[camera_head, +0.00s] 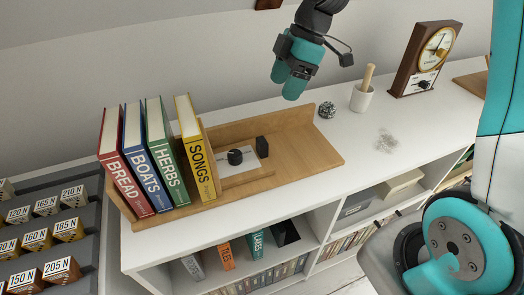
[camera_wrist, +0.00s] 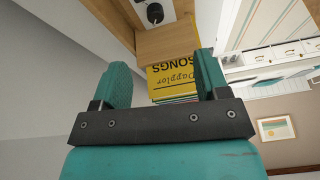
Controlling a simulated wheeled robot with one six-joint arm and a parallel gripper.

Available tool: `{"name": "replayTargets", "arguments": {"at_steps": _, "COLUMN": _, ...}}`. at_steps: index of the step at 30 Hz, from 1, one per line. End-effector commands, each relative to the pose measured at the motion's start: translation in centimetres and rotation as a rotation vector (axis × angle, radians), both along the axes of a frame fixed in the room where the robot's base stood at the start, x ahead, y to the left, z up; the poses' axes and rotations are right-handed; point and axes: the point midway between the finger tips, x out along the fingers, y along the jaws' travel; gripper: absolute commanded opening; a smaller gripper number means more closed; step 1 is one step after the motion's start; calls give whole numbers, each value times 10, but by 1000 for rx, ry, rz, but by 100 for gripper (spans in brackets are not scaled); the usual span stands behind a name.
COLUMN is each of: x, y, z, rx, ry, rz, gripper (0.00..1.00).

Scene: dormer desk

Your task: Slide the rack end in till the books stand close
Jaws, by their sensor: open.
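A wooden book rack (camera_head: 318,150) stands on the white top. At its left are books: red BREAD (camera_head: 124,172), blue BOATS (camera_head: 145,170), green HERBS (camera_head: 166,165) and yellow SONGS (camera_head: 195,155). A gap shows between HERBS and SONGS near their tops. The rack end (camera_head: 210,150) is a wooden upright just right of SONGS; its low base carries a pale plate and a black knob (camera_head: 235,157). The knob also shows in the wrist view (camera_wrist: 155,13). My gripper (camera_head: 287,84) is open and empty, above and behind the rack. SONGS (camera_wrist: 172,76) appears beyond its fingers in the wrist view.
A black block (camera_head: 262,147) stands on the rack right of the knob. A dark patterned ball (camera_head: 327,109), a mortar with pestle (camera_head: 362,95) and a dial clock (camera_head: 425,58) stand farther right. Labelled blocks (camera_head: 68,230) fill a stepped rack at left. Open shelves lie below.

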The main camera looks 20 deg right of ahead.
Motion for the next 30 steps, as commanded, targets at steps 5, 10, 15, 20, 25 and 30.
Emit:
{"name": "replayTargets", "arguments": {"at_steps": 5, "x": 23, "y": -21, "z": -26, "rx": 7, "ry": -43, "rz": 104, "gripper": 68}}
{"name": "replayTargets", "arguments": {"at_steps": 10, "x": 23, "y": -12, "z": -46, "rx": 9, "ry": -44, "rz": 114, "gripper": 68}}
{"name": "replayTargets", "arguments": {"at_steps": 15, "x": 21, "y": 3, "z": -81, "rx": 8, "ry": -41, "rz": 115, "gripper": 68}}
{"name": "replayTargets", "arguments": {"at_steps": 20, "x": 21, "y": 17, "z": -115, "rx": 8, "ry": -41, "rz": 114, "gripper": 68}}
{"name": "replayTargets", "arguments": {"at_steps": 25, "x": 22, "y": 31, "z": -148, "rx": 8, "ry": -41, "rz": 113, "gripper": 68}}
{"name": "replayTargets", "arguments": {"at_steps": 30, "x": 22, "y": 40, "z": -171, "rx": 6, "ry": -44, "rz": 113, "gripper": 68}}
